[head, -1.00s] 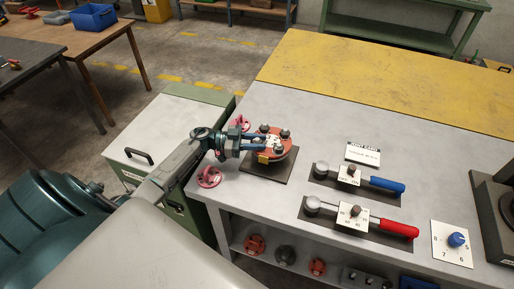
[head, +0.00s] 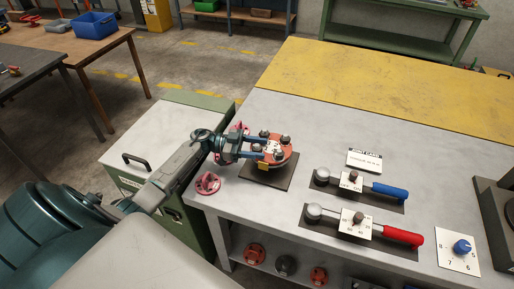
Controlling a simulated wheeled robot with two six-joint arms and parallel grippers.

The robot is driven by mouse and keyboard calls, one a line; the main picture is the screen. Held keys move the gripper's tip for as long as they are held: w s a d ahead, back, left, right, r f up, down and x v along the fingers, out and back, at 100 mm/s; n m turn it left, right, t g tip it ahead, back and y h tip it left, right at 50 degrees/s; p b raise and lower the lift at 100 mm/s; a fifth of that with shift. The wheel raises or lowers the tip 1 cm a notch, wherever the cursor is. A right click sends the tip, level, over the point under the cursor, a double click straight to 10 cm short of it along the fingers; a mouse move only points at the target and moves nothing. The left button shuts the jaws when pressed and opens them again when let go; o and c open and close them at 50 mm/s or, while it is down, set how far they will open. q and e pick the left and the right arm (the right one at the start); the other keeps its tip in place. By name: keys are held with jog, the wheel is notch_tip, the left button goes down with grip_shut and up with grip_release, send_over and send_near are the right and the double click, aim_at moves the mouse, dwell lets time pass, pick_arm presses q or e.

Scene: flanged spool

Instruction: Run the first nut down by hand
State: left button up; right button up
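The flanged spool (head: 287,158) stands upright on a dark square plate (head: 262,176) near the bench's left edge. Its round orange-red top flange carries several dark nuts or stud ends and a small white label. A yellow tag shows at its front left. My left gripper (head: 264,151) reaches in from the left, its two blue fingers at the left side of the flange top. The fingers stand apart near a dark nut. Whether they grip it is too small to tell. My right gripper is not in view.
A blue knob (head: 461,246) sits at the right. A pink-red ring-shaped part (head: 207,184) is at the bench's left edge.

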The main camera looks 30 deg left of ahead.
aim_at(252, 148)
pick_arm(q)
jog(key=shift+s+a+f, duration=0.1)
jog(key=shift+a+f, duration=0.05)
jog(key=shift+a, duration=0.1)
jog(key=b+v, duration=0.3)
jog(key=v, duration=0.3)
jog(key=shift+a, duration=0.1)
jog(key=shift+s+a+b, duration=0.15)
jog(key=shift+a+b, duration=0.15)
jog(key=shift+a, duration=0.05)
jog(key=shift+d, duration=0.1)
